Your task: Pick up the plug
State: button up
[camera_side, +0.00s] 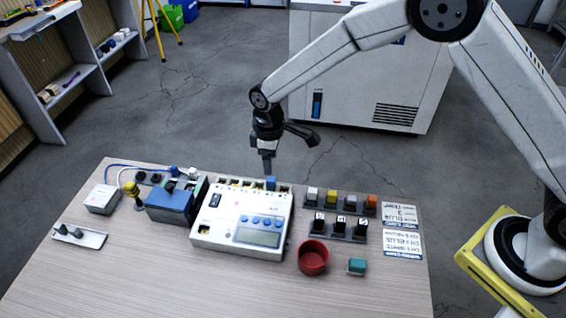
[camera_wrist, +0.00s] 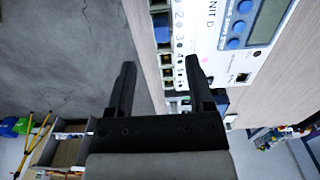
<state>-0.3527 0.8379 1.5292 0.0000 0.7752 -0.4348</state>
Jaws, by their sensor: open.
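A blue piece (camera_wrist: 160,20) at the top of that row looks like the same plug. Several other coloured plugs (camera_side: 351,200) stand in a rack, so the pictures alone do not settle which one is meant.
A blue box (camera_side: 170,203) stands left of the unit. A black rack (camera_side: 339,229), a red cup (camera_side: 313,257) and a teal block (camera_side: 357,265) are right of it. Label cards (camera_side: 402,232) lie at the right edge. The front of the table (camera_side: 190,285) is clear.

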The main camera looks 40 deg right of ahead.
aim_at(271, 179)
jog(key=shift+f, duration=1.25)
jog(key=shift+f, duration=0.1)
jog(key=shift+a+f, duration=0.1)
jog(key=shift+f, duration=2.4)
grip_shut()
